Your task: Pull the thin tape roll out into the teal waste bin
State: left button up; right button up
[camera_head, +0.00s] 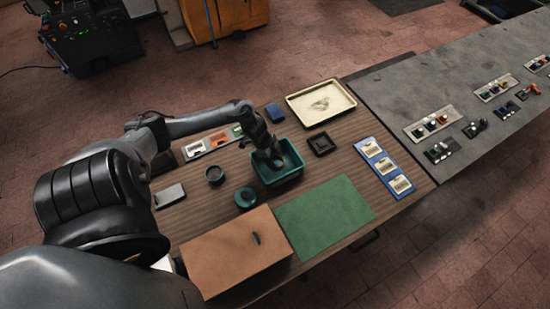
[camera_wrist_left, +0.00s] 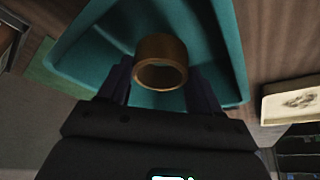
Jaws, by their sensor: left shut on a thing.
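The teal waste bin (camera_head: 290,172) stands near the middle of the wooden table, and its inside fills much of the left wrist view (camera_wrist_left: 80,65). My left gripper (camera_head: 270,157) points down into the bin's opening in the head view. In the left wrist view it is shut on a brown, ring-shaped tape roll (camera_wrist_left: 160,48), with one dark finger on each side. The roll is over the bin's interior; I cannot tell whether it touches the bin floor. In the head view the gripper hides the roll. My right gripper is not in view.
A dark ring (camera_head: 215,175) and a dark teal roll (camera_head: 246,197) lie left of the bin. A black square tray (camera_head: 321,144) is to its right, a cream tray (camera_head: 345,98) behind. A green mat (camera_head: 325,212) and a brown box (camera_head: 225,250) are in front.

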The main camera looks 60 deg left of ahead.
pick_arm(q)
jog(key=shift+f+b, duration=1)
jog(key=shift+f, duration=0.4)
jog(key=shift+f, duration=0.15)
jog(key=o, duration=1.1)
jog(key=shift+o, duration=0.8)
